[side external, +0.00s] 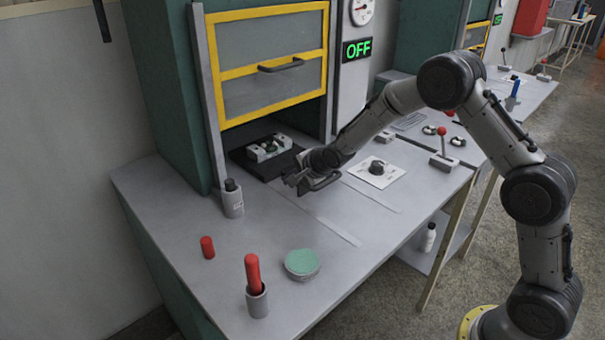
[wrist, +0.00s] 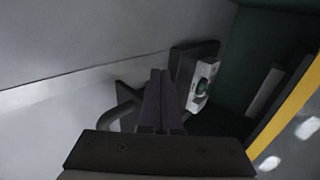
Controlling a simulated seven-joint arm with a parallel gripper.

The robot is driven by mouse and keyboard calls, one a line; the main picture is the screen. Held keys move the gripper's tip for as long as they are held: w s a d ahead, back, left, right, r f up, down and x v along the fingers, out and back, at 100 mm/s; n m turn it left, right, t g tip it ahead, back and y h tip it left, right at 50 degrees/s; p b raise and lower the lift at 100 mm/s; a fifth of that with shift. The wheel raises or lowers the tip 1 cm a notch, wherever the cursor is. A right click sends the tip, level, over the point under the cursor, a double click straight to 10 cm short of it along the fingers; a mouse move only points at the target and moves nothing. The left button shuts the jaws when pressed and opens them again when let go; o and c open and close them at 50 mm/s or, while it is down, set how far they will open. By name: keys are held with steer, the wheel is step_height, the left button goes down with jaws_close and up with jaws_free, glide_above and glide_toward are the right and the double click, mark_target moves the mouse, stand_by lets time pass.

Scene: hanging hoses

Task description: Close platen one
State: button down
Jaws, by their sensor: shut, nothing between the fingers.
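A dark flat platen (side external: 240,160) lies in the opening at the base of the press, with a white and dark block (side external: 267,148) on it. The block, with a green spot, also shows in the wrist view (wrist: 203,85). My gripper (side external: 292,183) is low over the bench, in front of the opening. Its fingers (wrist: 160,75) are shut with nothing between them. A dark curved handle (side external: 325,182) is right beside my gripper; it shows left of the fingers in the wrist view (wrist: 122,108). I cannot tell whether they touch. My wrist hides part of the platen's front.
The yellow-framed guard (side external: 270,70) is raised above the opening, beside an OFF sign (side external: 357,49). A grey canister (side external: 232,200), red cylinder (side external: 207,247), red-handled tool in a cup (side external: 254,280) and green-topped dish (side external: 302,263) stand nearer. A black knob (side external: 377,168) is right.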

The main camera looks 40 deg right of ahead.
mark_target(293, 166)
steer(key=shift+g+h, duration=0.3)
steer(key=shift+g, duration=0.5)
steer(key=s+r, duration=0.1)
steer(key=s, duration=0.1)
steer(key=s+r, duration=0.1)
steer(key=s, duration=0.1)
steer(key=s+d+r, duration=0.1)
steer(key=s, duration=0.1)
steer(key=shift+r, duration=0.2)
steer(key=w+d+r+h, duration=0.1)
steer(key=w+d+r+g+h, duration=0.1)
steer(key=w, duration=0.1)
steer(key=w+d+r+n+g+h, duration=0.1)
steer(key=h, duration=0.1)
steer(key=shift+w+r, duration=0.15)
steer(key=shift+r, duration=0.15)
steer(key=shift+w+f, duration=0.1)
steer(key=shift+f, duration=0.2)
steer(key=x, duration=0.9)
steer(key=w, duration=0.3)
steer(key=shift+d+f, duration=0.1)
steer(key=shift+f, duration=0.05)
steer(key=shift+w, duration=0.6)
